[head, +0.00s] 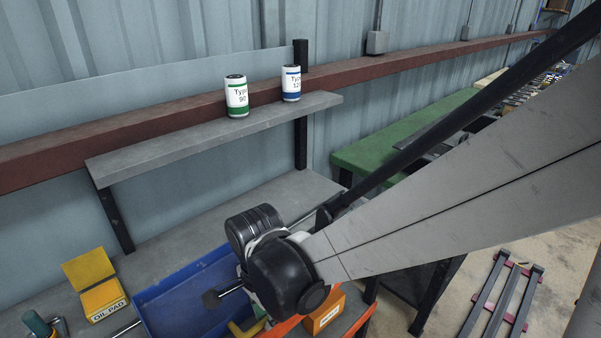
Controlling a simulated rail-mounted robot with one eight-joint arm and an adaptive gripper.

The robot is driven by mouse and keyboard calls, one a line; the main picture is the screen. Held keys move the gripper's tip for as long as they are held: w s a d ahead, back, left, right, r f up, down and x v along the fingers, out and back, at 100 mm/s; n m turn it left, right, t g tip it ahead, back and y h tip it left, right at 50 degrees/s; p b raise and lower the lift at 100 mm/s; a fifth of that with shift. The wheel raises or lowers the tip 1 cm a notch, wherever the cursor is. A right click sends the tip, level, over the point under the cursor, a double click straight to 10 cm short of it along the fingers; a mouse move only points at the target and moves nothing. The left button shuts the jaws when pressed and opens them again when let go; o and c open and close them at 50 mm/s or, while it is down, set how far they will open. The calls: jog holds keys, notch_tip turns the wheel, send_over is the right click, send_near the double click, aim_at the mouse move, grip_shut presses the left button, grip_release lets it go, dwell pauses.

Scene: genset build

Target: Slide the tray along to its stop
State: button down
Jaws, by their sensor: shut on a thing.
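The blue tray (172,308) lies on the grey bench at the bottom of the head view. Its left wall and back rim show; its right part is hidden behind my arm's end. My gripper (240,289) is at the tray's right part, below the black wrist joints. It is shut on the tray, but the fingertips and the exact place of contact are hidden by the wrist. A short metal rod with a dark end (211,298) shows over the tray, left of the wrist. I cannot make out the stop.
A yellow oil pad box (103,299) stands left of the tray, with a green-handled tool (38,325) beyond it. An orange box (325,312) is right of the wrist. Two labelled cans (236,97) stand on the shelf (200,135) above. The bench behind the tray is clear.

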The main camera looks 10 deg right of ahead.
aim_at(252, 331)
jog(key=shift+s+a, duration=1.2)
jog(key=shift+a, duration=0.2)
